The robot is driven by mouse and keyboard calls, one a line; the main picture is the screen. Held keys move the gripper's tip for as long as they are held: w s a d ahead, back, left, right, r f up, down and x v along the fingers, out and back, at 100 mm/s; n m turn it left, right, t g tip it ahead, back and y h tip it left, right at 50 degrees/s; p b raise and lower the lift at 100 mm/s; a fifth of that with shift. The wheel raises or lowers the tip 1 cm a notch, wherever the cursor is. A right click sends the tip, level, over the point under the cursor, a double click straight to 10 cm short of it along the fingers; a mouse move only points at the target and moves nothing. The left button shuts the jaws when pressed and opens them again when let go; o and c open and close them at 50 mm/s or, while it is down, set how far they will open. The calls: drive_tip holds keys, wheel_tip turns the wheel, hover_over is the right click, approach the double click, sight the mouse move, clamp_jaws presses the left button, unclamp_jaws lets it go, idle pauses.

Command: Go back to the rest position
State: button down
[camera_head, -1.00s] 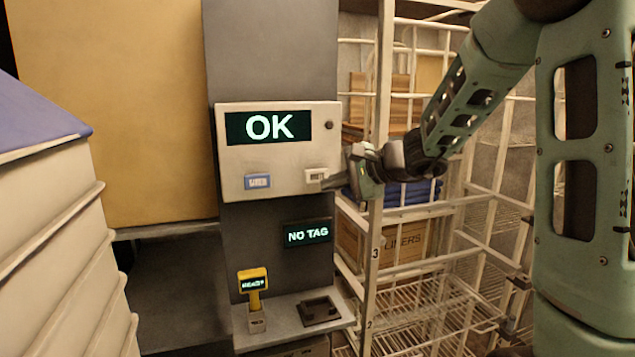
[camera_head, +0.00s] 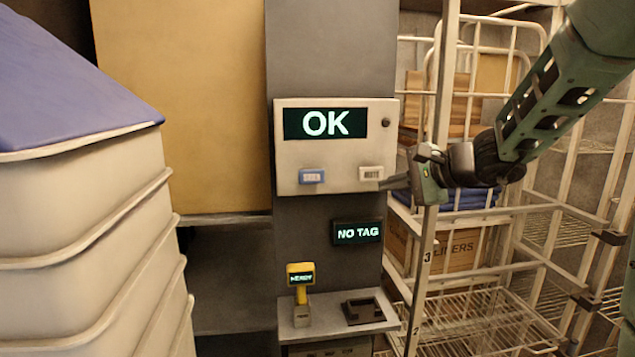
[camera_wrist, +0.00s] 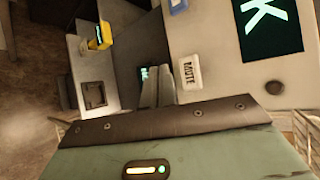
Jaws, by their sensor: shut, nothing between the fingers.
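My gripper (camera_head: 388,183) is shut and empty. Its fingertips are close in front of the lower right part of the white control panel (camera_head: 290,155), beside the white MUTE button (camera_head: 371,173). I cannot tell whether they touch the panel. The panel's screen (camera_head: 325,124) reads OK, and a blue button (camera_head: 311,176) sits at its lower left. In the wrist view the closed fingers (camera_wrist: 158,88) point past the MUTE button (camera_wrist: 187,72), with a small gap in the picture between them.
A white wire cage rack (camera_head: 428,270) stands right of the panel, close behind my gripper. Below are a NO TAG display (camera_head: 357,232), a yellow scanner (camera_head: 300,275) and a black tray (camera_head: 363,308) on a shelf. Cream stacked bins with a blue lid (camera_head: 75,85) fill the left.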

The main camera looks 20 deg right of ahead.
drive_tip(key=s+a+f+n+g+y+b, duration=0.1)
drive_tip(key=s+a+f+n+g, duration=0.35)
drive_tip(key=a, duration=0.55)
drive_tip(key=s+a+f+n+g+y+b, duration=0.15)
drive_tip(key=s+a+f+n+g, duration=0.3)
drive_tip(key=a, duration=0.55)
drive_tip(key=s+a+f+n+g+h, duration=0.1)
drive_tip(key=s+a+f+n+h, duration=0.1)
drive_tip(key=s+n, duration=0.3)
drive_tip(key=s+a+f+n+g+h+b, duration=0.1)
drive_tip(key=s+a+f+n+h, duration=0.1)
drive_tip(key=s+f+n, duration=0.3)
drive_tip(key=s+a+f+n+h+b, duration=0.1)
drive_tip(key=s+a+f+n+h, duration=0.1)
drive_tip(key=s+n, duration=0.3)
drive_tip(key=s+f+h, duration=0.1)
drive_tip(key=s, duration=0.3)
drive_tip(key=shift+s+a+f+n+g, duration=0.25)
drive_tip(key=shift+a+n+g, duration=0.15)
drive_tip(key=shift+a, duration=0.1)
